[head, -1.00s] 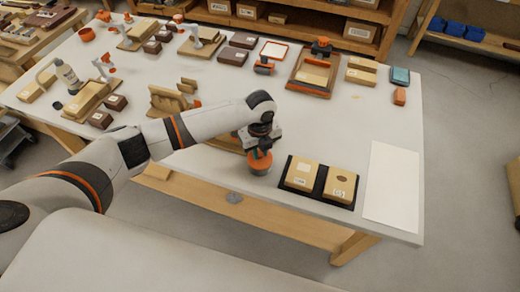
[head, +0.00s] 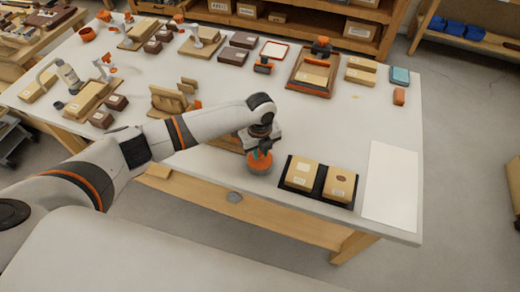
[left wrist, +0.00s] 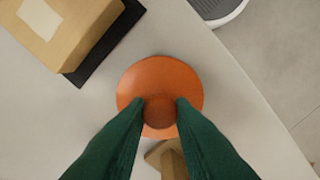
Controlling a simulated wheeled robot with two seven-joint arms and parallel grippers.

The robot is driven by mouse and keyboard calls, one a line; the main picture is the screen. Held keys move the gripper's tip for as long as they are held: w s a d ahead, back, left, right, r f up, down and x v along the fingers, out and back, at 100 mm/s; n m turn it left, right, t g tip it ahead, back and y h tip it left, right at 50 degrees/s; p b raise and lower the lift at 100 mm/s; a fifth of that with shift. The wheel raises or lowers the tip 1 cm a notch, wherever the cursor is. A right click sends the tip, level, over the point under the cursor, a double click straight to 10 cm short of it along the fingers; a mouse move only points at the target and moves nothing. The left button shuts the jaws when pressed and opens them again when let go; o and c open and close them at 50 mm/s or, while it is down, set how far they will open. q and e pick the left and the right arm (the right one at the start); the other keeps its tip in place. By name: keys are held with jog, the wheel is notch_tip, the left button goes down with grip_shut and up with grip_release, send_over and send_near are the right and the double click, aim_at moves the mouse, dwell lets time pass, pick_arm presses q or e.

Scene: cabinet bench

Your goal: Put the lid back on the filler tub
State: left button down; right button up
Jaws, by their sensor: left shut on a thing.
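My left gripper (head: 257,153) points down near the front edge of the bench. In the left wrist view its green fingers (left wrist: 160,110) are shut on the knob of the round orange lid (left wrist: 160,75). The lid also shows in the head view (head: 261,162), just left of the black tray. A narrow greyish round body, seemingly the filler tub (head: 260,172), shows directly under the lid. The lid hides most of it, and I cannot tell whether the lid is fully seated. My right gripper is not in view.
A black tray (head: 320,187) with two tan boxes stands close to the right of the lid. A white sheet (head: 391,188) lies farther right. A tan wooden piece (left wrist: 168,158) is partly hidden behind the fingers. The bench's front edge is close.

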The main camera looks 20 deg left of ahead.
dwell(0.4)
pick_arm(q)
jog(key=c, duration=0.7)
grip_release()
jog(key=shift+r, duration=0.1)
jog(key=shift+r+p, duration=3.45)
jog(key=shift+p, duration=0.05)
grip_shut()
